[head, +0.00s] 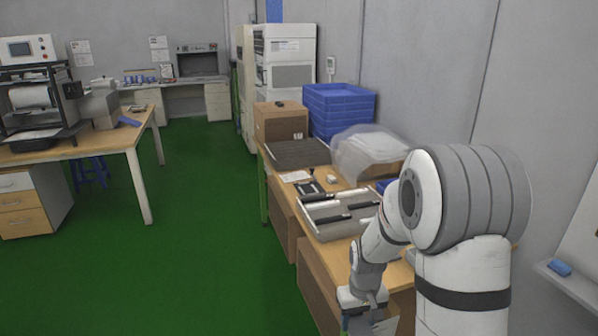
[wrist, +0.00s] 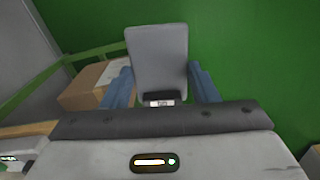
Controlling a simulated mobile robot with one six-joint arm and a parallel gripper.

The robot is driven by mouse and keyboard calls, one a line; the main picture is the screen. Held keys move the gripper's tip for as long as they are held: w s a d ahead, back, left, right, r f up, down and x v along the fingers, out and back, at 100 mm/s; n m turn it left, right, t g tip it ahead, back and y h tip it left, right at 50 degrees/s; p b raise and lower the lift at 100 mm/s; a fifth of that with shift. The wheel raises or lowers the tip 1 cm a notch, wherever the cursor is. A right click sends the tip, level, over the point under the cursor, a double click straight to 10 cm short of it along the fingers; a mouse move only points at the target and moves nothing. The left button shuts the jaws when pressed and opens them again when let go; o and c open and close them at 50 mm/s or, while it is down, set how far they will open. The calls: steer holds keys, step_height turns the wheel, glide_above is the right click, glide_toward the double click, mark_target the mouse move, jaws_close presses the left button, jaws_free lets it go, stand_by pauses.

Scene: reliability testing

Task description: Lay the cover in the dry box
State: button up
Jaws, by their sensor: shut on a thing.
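My gripper (wrist: 161,86) is shut on a flat grey plate with rounded corners (wrist: 158,52), which appears to be the cover. In the wrist view the plate stands out between the blue fingers, with a small pale label at its near edge. In the head view my gripper (head: 368,312) is low beside the front of the wooden bench, and a pale edge of the plate (head: 386,326) shows at the bottom of the picture. I cannot tell for sure which thing is the dry box; a tall white cabinet (head: 287,45) stands at the back.
The wooden bench (head: 343,258) holds a grey tray with dark and white parts (head: 345,232), a dark flat tray (head: 297,153), clear plastic wrap (head: 366,150), blue crates (head: 339,107) and a cardboard box (head: 280,122). The green floor (head: 205,240) left of it is clear.

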mark_target(356, 326)
steer(key=w+f, duration=0.1)
steer(key=f, duration=0.1)
steer(key=w+f+m, duration=0.1)
steer(key=f, duration=0.2)
steer(key=w+f+m, duration=0.1)
steer(key=f, duration=0.1)
steer(key=shift+w+f, duration=0.2)
steer(key=shift+f, duration=0.05)
steer(key=shift+d, duration=0.25)
